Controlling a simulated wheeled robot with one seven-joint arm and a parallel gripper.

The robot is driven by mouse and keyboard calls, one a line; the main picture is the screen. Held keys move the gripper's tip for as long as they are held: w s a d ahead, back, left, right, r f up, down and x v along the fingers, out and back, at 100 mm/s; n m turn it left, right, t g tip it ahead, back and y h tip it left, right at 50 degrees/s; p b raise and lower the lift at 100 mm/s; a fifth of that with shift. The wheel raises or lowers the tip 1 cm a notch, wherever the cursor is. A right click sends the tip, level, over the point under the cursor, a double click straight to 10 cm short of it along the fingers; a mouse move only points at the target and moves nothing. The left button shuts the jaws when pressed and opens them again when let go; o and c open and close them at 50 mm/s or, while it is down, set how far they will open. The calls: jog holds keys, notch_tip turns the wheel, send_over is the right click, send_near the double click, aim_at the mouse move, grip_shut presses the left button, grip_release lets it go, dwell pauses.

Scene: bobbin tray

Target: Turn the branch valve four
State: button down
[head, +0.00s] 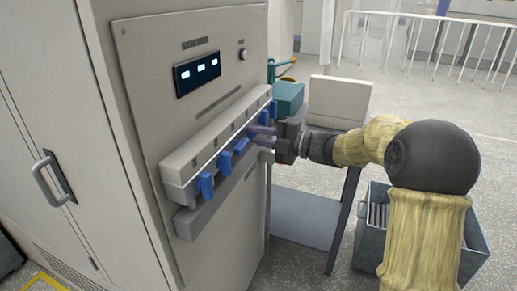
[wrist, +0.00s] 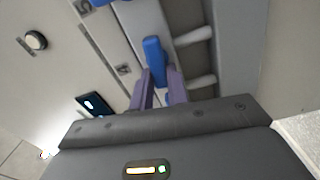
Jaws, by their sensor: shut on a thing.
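A pale manifold (head: 213,143) on the cabinet front carries a row of blue valve handles, among them one at the near end (head: 206,185). My gripper (head: 256,135) reaches in from the right at the far half of the row. In the wrist view its two purple-grey fingers (wrist: 160,76) are shut on a blue valve handle (wrist: 153,48), whose upper part sticks out past the fingertips. Another blue handle (wrist: 98,2) is cut off at the top edge. Small number labels (wrist: 123,69) sit beside the handles; I cannot read them surely. My fingers partly hide the far handles in the head view.
A dark display (head: 197,73) and a round knob (head: 242,54) are above the manifold. A table with a teal box (head: 287,98) stands behind my gripper, and a grey bin (head: 370,230) stands on the floor at right. Neighbouring handles are close to my fingers.

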jog(key=shift+f+n+b, duration=0.3)
jog(key=shift+n+b, duration=0.3)
jog(key=shift+b, duration=0.2)
jog(key=shift+r, duration=0.1)
jog(key=c, duration=1.4)
grip_release()
jog(key=shift+o, duration=0.2)
jog(key=v, duration=1.7)
jog(key=shift+d+p, duration=0.2)
jog(key=shift+p, duration=0.25)
